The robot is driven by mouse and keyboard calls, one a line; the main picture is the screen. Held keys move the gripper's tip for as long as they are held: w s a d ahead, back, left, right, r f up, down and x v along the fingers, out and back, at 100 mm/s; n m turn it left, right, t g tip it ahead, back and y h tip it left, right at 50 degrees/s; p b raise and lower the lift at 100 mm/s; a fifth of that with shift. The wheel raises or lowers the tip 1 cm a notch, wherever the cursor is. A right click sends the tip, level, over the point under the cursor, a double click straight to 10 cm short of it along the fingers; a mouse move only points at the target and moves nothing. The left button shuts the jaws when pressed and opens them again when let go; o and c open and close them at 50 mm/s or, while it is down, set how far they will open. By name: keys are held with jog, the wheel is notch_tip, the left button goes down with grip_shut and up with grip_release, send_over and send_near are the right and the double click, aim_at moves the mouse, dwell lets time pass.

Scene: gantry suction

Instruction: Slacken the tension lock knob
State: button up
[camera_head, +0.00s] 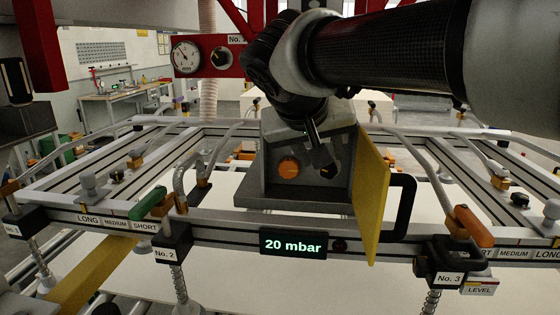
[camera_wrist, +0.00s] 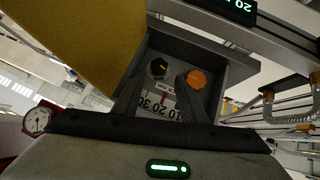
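Inside a grey open-fronted housing (camera_head: 262,185) on the gantry frame are an orange round knob (camera_head: 288,168) and a black knob (camera_head: 328,171) with a yellow mark. The wrist view shows the black knob (camera_wrist: 158,68) and the orange knob (camera_wrist: 197,78) above a white scale (camera_wrist: 160,101) with a red pointer. No readable label tells which one is the tension lock knob. My gripper (camera_head: 319,150) reaches down into the housing from above, close to the black knob. In the wrist view its dark fingers (camera_wrist: 163,80) stand apart, with the black knob seen between them; contact cannot be told.
A yellow door panel (camera_head: 370,197) with a black handle (camera_head: 402,207) stands open at the housing's right. A display (camera_head: 293,244) reads 20 mbar. Green (camera_head: 147,203) and orange (camera_head: 473,226) levers sit on the front rail. A pressure gauge (camera_head: 186,56) hangs behind.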

aim_at(328, 171)
jog(key=x, duration=0.9)
jog(key=c, duration=0.8)
